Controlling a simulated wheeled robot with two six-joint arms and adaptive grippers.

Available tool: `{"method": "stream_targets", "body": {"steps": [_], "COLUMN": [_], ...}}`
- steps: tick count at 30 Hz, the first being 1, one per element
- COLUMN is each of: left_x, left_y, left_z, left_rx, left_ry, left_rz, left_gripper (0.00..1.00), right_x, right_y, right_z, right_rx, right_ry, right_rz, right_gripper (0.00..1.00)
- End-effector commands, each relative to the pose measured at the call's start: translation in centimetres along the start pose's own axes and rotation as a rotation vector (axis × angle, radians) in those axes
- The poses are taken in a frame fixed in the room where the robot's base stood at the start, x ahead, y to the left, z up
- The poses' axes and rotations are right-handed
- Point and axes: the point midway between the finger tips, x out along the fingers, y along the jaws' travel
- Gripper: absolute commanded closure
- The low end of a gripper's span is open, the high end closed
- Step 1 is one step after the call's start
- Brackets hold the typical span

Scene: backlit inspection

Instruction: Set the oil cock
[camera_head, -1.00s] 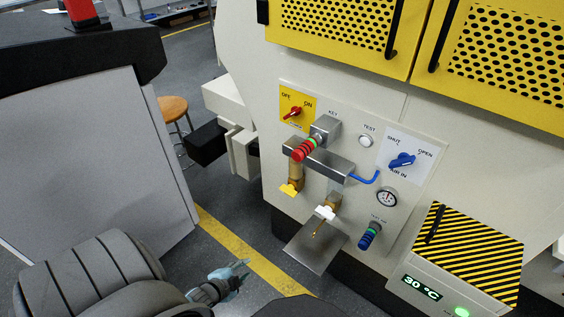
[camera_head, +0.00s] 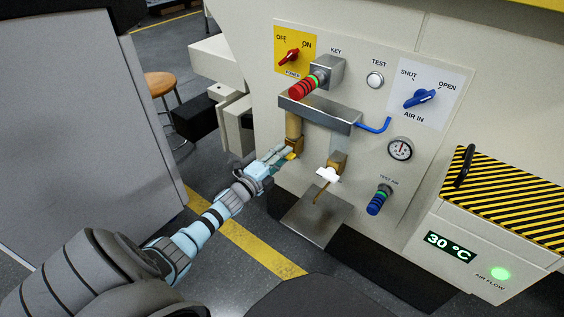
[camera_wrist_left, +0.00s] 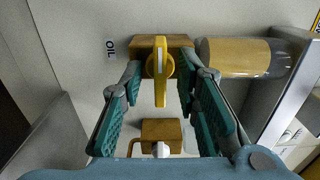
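The oil cock has a brass body (camera_head: 295,145) under a vertical brass tube, with a yellow lever mostly hidden behind my fingers. In the left wrist view the yellow lever (camera_wrist_left: 161,72) stands in line with the gap between my fingers, next to the OIL label (camera_wrist_left: 110,49). My left gripper (camera_head: 285,154) is open at the cock; in the wrist view its teal fingers (camera_wrist_left: 158,84) lie on either side of the lever, with a gap visible on each side. I cannot tell exactly how deep the lever sits between them. My right gripper is not in view.
A second brass cock with a white lever (camera_head: 328,175) sits close by, above a metal drip plate (camera_head: 318,217). A steel block (camera_head: 320,112) with a blue tube is above. The panel also carries a red power switch (camera_head: 290,55), blue air knob (camera_head: 420,98) and gauge (camera_head: 400,149).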

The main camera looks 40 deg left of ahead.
Motion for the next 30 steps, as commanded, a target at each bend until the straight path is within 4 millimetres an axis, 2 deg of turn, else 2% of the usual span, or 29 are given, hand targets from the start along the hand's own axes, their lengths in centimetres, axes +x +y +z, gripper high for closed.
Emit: {"method": "stream_targets", "body": {"steps": [7, 13, 23, 30], "left_x": [0.17, 0.15, 0.14, 0.12], "left_y": [-0.01, 0.00, 0.02, -0.02], "left_z": [-0.03, -0.04, -0.05, -0.06], "left_rx": [-0.001, -0.001, -0.012, -0.093], "left_ry": [0.000, 0.000, 0.000, 0.000], "left_rz": [0.002, 0.002, 0.002, 0.002], "left_gripper": [0.71, 1.00, 1.00, 1.00], "right_x": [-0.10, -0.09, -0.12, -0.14], "right_y": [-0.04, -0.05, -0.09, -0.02], "right_z": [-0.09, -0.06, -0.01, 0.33], "right_rx": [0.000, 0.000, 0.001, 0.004], "right_ry": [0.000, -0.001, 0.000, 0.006], "right_rz": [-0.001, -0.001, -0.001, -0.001], "right_gripper": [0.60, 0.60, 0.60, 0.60]}}
